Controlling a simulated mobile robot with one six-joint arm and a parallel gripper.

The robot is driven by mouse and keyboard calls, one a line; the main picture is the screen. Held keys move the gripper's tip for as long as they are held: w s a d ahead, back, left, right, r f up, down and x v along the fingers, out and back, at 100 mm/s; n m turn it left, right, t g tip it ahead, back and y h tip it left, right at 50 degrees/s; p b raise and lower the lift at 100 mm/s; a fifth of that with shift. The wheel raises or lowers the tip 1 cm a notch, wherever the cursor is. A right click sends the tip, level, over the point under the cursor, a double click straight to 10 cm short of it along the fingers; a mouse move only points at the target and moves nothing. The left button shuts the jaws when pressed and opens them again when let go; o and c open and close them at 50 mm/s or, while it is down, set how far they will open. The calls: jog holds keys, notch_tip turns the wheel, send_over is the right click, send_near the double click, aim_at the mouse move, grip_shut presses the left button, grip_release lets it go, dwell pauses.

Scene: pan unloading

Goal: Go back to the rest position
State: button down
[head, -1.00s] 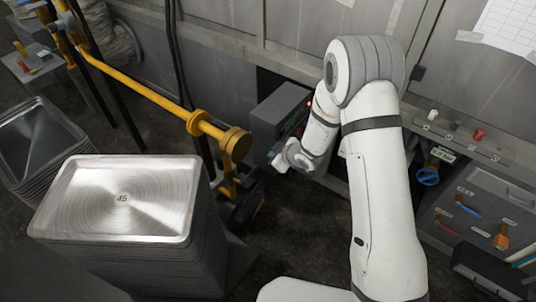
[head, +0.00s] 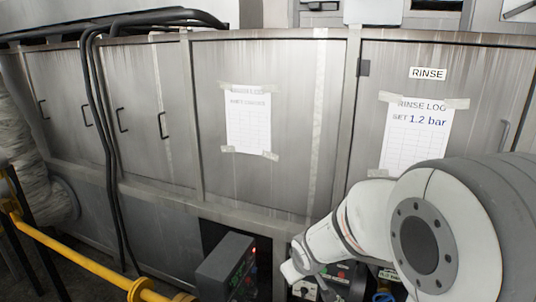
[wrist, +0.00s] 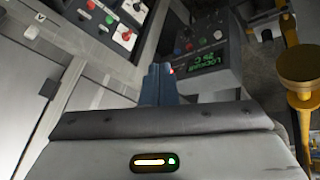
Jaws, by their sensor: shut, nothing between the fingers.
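My gripper (wrist: 159,86) shows in the wrist view as two blue-grey fingers close together, shut and with nothing between them. It points toward a grey control box (wrist: 205,62) with a green display and coloured buttons; I cannot tell the gap between them. In the head view my white arm comes in from the lower right and bends down toward the same box (head: 228,268). The fingers cannot be made out there. No pans show in the current frames.
A wall of metal cabinets (head: 250,60) fills the head view, with a paper log sheet (head: 415,130) taped at the right. Black cables (head: 108,150) hang at the left. A yellow rail (head: 75,264) crosses the lower left. A yellow post (wrist: 303,85) stands right in the wrist view.

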jog(key=s+d+r+m+g+p, duration=0.1)
jog(key=s+d+r+m, duration=0.1)
jog(key=s+r, duration=0.2)
jog(key=s+d+r+m+g+p, duration=0.1)
jog(key=s+r, duration=0.3)
jog(key=s, duration=0.6)
jog(key=s+d+r+m+g+p, duration=0.1)
jog(key=s+d+r+m+p, duration=0.1)
jog(key=s, duration=0.5)
notch_tip(320, 180, up, 2)
jog(key=shift+s+d+r+m+g, duration=0.15)
jog(key=shift+d+r+m+g, duration=0.15)
jog(key=shift+d+m, duration=0.4)
jog(key=shift+d, duration=0.15)
